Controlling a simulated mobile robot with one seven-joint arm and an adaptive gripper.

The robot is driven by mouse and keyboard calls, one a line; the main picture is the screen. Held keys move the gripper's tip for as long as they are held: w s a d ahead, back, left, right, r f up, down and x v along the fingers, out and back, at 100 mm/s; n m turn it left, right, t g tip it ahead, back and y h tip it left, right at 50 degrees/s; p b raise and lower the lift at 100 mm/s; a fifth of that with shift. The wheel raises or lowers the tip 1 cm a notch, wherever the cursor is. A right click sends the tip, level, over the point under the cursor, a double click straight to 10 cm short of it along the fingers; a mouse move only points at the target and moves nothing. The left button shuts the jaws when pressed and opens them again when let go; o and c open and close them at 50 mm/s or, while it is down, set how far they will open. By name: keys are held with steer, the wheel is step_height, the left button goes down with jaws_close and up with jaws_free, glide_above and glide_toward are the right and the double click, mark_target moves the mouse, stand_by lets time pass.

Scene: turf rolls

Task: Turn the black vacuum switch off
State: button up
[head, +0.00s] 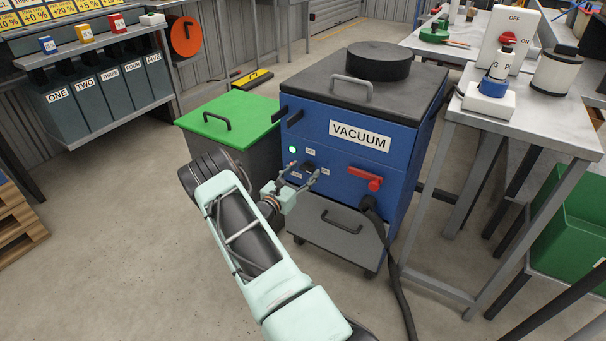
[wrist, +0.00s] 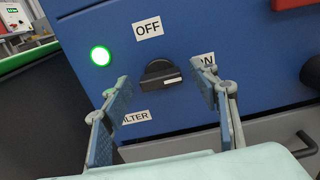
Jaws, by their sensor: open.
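The black vacuum switch (wrist: 160,74) is a rotary knob on the front of the blue vacuum cabinet (head: 340,110). Its white mark lies to the right, on the side of the ON label (wrist: 207,61). The OFF label (wrist: 148,28) is above the knob. A round green light (wrist: 100,56) glows to its left. My gripper (wrist: 163,88) is open, with one finger on each side of the knob in the picture. I see no contact. The right finger partly covers ON. In the head view my gripper (head: 298,178) is at the panel and the knob is small.
A FILTER label (wrist: 134,117) is below the knob. A red handle (head: 366,179) and a black hose (head: 385,240) are on the cabinet's right. A green-lidded bin (head: 230,118) stands left.

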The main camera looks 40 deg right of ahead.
steer(key=c, duration=1.2)
steer(key=shift+o, duration=0.2)
steer(key=shift+n, duration=0.4)
steer(key=n, duration=0.3)
steer(key=shift+w+a, duration=0.1)
steer(key=n, duration=0.5)
steer(key=shift+p, duration=0.3)
steer(key=n, duration=0.4)
steer(key=shift+f+n, duration=0.15)
steer(key=shift+n, duration=0.25)
steer(key=n, duration=0.4)
steer(key=shift+f, duration=0.1)
steer(key=shift+n, duration=0.3)
